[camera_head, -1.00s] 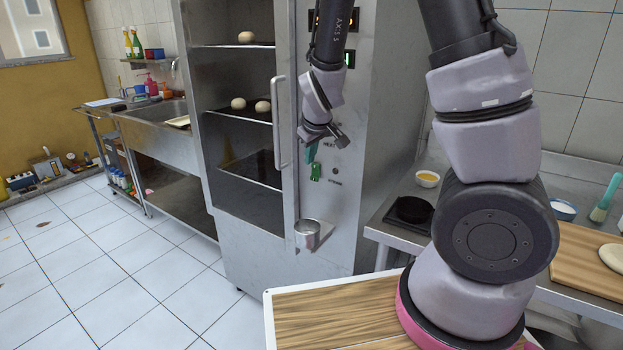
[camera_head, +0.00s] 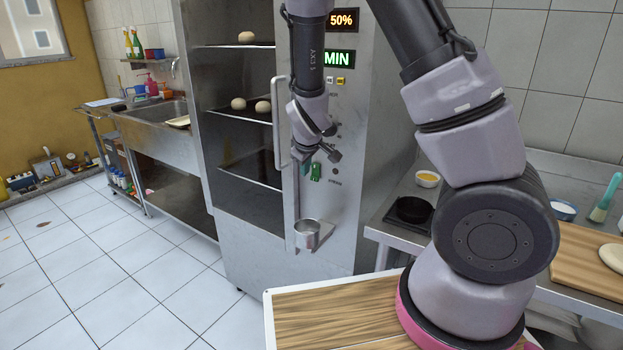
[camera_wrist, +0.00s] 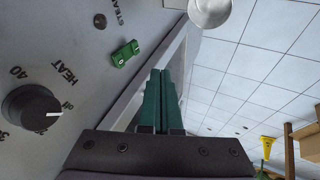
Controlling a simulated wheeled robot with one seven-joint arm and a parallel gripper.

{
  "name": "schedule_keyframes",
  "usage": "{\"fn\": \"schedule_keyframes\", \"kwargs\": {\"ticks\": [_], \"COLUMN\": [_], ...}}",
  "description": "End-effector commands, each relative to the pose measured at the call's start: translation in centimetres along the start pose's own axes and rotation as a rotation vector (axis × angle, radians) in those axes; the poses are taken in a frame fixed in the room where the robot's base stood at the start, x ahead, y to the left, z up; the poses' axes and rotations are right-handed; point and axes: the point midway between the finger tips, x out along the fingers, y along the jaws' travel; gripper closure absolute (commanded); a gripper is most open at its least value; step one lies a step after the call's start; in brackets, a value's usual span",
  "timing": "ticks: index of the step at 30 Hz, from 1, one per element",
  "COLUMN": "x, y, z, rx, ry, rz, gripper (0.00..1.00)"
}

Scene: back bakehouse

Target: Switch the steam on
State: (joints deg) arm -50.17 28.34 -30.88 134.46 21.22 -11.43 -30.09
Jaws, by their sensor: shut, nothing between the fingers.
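The steel cabinet's control panel (camera_head: 345,125) faces me.
A black HEAT knob (camera_wrist: 31,107) sits on the same panel. The door handle (camera_head: 279,122) stands left of my gripper. A metal cup (camera_head: 307,234) is mounted below. Dough balls (camera_head: 263,106) lie on the cabinet shelves.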

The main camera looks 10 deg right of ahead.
Motion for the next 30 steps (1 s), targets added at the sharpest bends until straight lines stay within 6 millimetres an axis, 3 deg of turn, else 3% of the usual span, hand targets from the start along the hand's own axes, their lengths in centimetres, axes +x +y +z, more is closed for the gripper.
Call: {"fn": "schedule_keyframes", "kwargs": {"ticks": [11, 19, 30], "x": [7.9, 9.5, 9.9], "y": [0.0, 2.8, 3.3], "z": [0.2, 0.3, 0.3], "rx": [0.002, 0.002, 0.000], "ry": [-0.005, -0.001, -0.001], "rz": [-0.001, 0.000, -0.001], "gripper": [1.00, 1.00, 1.00]}}
